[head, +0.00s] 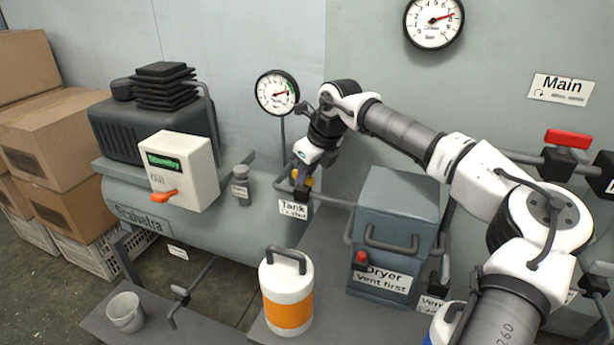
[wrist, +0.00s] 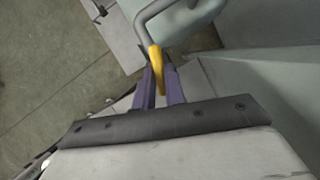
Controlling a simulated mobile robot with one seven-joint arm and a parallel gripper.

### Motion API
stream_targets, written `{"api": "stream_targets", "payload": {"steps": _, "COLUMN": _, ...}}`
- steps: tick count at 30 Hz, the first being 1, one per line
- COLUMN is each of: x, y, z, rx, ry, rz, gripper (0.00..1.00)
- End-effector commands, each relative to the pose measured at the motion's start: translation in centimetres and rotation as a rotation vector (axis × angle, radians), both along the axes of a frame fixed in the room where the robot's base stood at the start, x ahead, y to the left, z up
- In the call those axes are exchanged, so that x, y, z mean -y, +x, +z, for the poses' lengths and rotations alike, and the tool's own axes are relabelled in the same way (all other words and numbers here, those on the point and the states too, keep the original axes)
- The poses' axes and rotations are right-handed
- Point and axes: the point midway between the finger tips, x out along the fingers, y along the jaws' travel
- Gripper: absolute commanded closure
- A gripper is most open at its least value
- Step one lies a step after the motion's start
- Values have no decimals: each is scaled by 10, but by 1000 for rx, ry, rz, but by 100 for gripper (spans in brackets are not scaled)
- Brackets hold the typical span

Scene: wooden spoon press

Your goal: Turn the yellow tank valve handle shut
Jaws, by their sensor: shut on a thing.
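The yellow tank valve handle (wrist: 156,66) shows in the wrist view between the two purple fingers of my gripper (wrist: 159,75). The fingers are shut on it. In the head view my gripper (head: 303,176) reaches down to the pipe beside the tank, and a bit of the yellow handle (head: 309,181) shows at its tips. The "Tank" label (head: 293,207) hangs just below the handle. The grey-green tank (head: 225,222) lies to the left. Much of the handle and its valve body is hidden by my gripper in the head view.
The grey dryer box (head: 397,205) stands to the right of the valve. A white canister with an orange band (head: 287,300) stands in front. A gauge (head: 277,92) rises behind the valve. The red main valve handle (head: 568,138) is at far right. A bucket (head: 126,312) sits at front left.

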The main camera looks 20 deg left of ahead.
Motion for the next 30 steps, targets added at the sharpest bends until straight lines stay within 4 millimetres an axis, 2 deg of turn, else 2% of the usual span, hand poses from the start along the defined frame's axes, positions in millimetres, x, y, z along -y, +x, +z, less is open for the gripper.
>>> {"api": "stream_targets", "payload": {"steps": 30, "x": -8, "y": -8, "z": -2, "rx": 2, "ry": -3, "rz": -954, "gripper": 100}}
